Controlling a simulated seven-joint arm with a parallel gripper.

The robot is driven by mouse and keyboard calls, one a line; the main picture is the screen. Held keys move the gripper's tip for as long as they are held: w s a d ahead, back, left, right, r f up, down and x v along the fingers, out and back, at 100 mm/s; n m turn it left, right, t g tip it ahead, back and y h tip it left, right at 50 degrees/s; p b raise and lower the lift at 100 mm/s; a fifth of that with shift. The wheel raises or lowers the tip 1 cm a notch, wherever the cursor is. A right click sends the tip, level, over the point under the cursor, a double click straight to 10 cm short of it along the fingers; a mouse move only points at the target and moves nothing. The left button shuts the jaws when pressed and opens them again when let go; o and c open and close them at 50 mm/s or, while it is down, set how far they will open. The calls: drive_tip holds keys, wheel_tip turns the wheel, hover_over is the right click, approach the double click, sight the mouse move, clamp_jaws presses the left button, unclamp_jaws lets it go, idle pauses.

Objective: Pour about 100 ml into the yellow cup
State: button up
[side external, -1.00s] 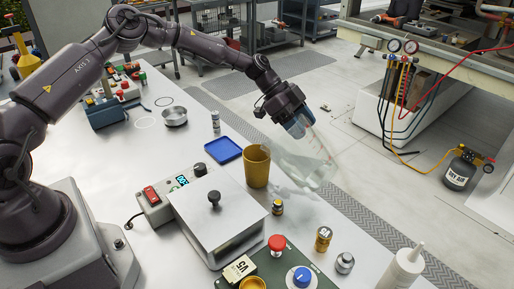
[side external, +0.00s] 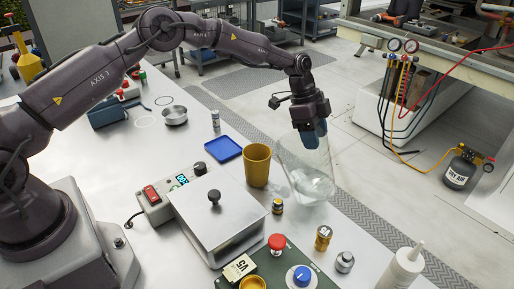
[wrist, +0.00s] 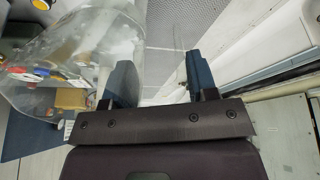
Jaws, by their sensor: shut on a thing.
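The yellow cup (side external: 257,168) stands upright on the table in the side view; its inside is mostly hidden. My gripper (side external: 310,140) is shut on a clear glass beaker (side external: 312,183) to the right of the cup. The beaker leans slightly, with what looks like clear liquid low inside; the level is hard to read. It is apart from the cup, and I cannot tell its exact height over the table. In the wrist view, my gripper's blue fingers (wrist: 160,82) show, with the large clear beaker (wrist: 65,55) at the left finger.
A blue tray (side external: 223,149) lies behind the cup. A metal-topped hotplate-like box (side external: 218,222) stands in front of it. The table edge runs just right of the beaker.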

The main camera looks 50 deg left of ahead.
drive_tip(key=shift+w+d+f+g+y, duration=0.1)
drive_tip(key=shift+w+d+g+y, duration=0.1)
drive_tip(key=shift+d+y, duration=0.3)
drive_tip(key=shift+w+d+f+g+y, duration=0.1)
drive_tip(key=shift+d+g+y, duration=0.1)
drive_tip(key=shift+d+y, duration=0.25)
drive_tip(key=shift+w+d+f+g+y+p, duration=0.2)
drive_tip(key=shift+w+d+g+y+p, duration=0.15)
drive_tip(key=shift+y+p, duration=0.3)
drive_tip(key=shift+s+d+y, duration=0.1)
drive_tip(key=shift+d+y, duration=0.1)
drive_tip(key=shift+y, duration=0.2)
